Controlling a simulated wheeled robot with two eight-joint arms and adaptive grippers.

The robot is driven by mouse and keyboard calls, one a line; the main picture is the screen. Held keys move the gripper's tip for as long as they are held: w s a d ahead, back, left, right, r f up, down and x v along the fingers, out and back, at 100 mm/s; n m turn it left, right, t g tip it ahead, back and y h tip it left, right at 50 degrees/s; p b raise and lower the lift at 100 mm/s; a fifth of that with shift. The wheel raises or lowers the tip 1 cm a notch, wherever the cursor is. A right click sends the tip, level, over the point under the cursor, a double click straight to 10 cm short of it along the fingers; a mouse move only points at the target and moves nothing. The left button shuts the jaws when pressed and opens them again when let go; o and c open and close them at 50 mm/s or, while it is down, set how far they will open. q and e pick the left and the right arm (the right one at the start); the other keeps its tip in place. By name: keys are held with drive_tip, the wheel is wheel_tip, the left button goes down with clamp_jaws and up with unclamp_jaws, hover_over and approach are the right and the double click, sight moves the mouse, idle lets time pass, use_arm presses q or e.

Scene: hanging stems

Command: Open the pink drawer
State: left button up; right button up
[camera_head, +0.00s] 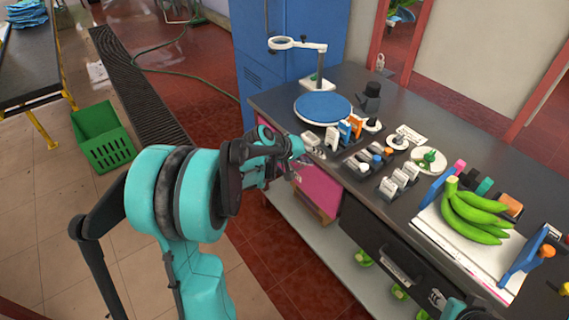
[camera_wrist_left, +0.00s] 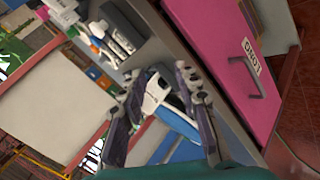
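The pink drawer (camera_head: 321,190) is in the front of the dark workbench, partly hidden by my left gripper in the head view. In the left wrist view its pink front (camera_wrist_left: 215,35) fills the upper right, with a dark bar handle (camera_wrist_left: 246,74) and a white label beside it. My left gripper (camera_head: 297,165) is in front of the bench edge near the pink front. In the left wrist view its two fingers (camera_wrist_left: 160,110) are apart, and I see no grip on the handle, which lies to their right.
The bench top (camera_head: 345,85) holds a blue round plate (camera_head: 323,108), small tools and green bananas (camera_head: 475,215). A dark drawer (camera_head: 385,240) is right of the pink one. A green crate (camera_head: 104,137) stands on the floor at left. Floor before the bench is clear.

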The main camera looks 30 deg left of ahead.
use_arm(q)
drive_tip(key=w+a+f+n+t+h+b, duration=0.1)
drive_tip(key=w+a+f+n+t, duration=0.2)
drive_tip(key=a+f, duration=0.7)
drive_tip(key=w+a+f+n+t+h, duration=0.1)
drive_tip(key=w+a+f+n+t, duration=0.15)
drive_tip(key=a+f, duration=0.75)
drive_tip(key=shift+n, duration=0.25)
drive_tip(key=b+x, duration=0.2)
drive_tip(key=x, duration=0.5)
drive_tip(key=shift+w+b, duration=0.25)
drive_tip(key=shift+b, duration=0.15)
clamp_jaws()
